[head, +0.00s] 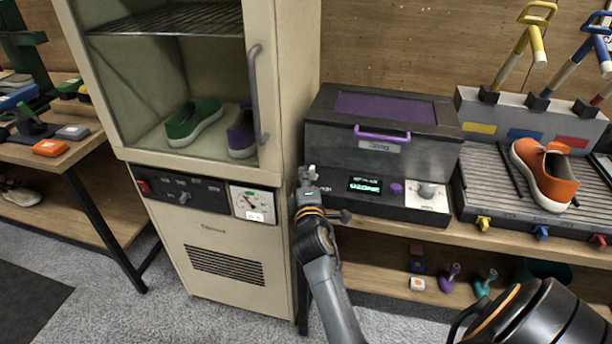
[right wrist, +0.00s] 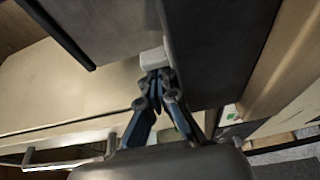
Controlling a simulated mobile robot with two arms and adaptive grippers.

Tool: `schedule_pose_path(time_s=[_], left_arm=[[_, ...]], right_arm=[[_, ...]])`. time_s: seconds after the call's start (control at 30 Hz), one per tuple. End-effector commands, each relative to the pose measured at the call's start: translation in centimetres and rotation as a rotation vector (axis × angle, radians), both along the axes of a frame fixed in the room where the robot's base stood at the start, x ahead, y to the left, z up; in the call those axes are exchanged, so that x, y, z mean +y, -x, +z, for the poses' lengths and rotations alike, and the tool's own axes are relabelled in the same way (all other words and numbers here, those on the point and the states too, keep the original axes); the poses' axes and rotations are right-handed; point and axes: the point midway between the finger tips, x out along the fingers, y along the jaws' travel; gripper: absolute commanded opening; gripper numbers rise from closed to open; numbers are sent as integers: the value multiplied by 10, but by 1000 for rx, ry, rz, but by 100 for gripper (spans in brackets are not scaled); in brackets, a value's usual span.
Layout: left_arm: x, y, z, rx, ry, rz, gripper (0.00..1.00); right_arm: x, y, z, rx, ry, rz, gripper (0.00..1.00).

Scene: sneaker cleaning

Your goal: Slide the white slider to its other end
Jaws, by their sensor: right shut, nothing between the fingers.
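The white slider appears to be a small pale block (right wrist: 153,58) on the dark face of the ozone box in the right wrist view. My right gripper (right wrist: 158,78) is shut with its fingertips right at this block, touching or nearly so; nothing is between the fingers. In the head view, my right gripper (head: 308,178) is at the front left end of the dark ozone box (head: 345,143) and hides that corner, so the slider's travel cannot be seen there. My left gripper is not in view.
A beige cabinet (head: 280,120) stands close left of the gripper, leaving a narrow gap. The box front has a lit display (head: 365,185), a purple knob (head: 396,188) and a grey dial (head: 426,190). An orange sneaker (head: 545,175) rests on a rack at right.

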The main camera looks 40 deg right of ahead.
Motion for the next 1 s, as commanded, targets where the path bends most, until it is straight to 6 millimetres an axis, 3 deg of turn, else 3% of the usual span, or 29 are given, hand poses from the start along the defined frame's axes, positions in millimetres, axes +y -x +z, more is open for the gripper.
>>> schedule_pose_path(time_s=[0.27,0.4,0.63,1.0], left_arm=[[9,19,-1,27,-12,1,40],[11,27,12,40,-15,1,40],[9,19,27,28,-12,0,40],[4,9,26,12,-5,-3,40]], right_arm=[[0,0,0,1,-1,0,0],[-11,13,3,5,2,-2,0],[-33,39,2,1,0,-1,0],[-37,41,0,2,1,-7,0]])
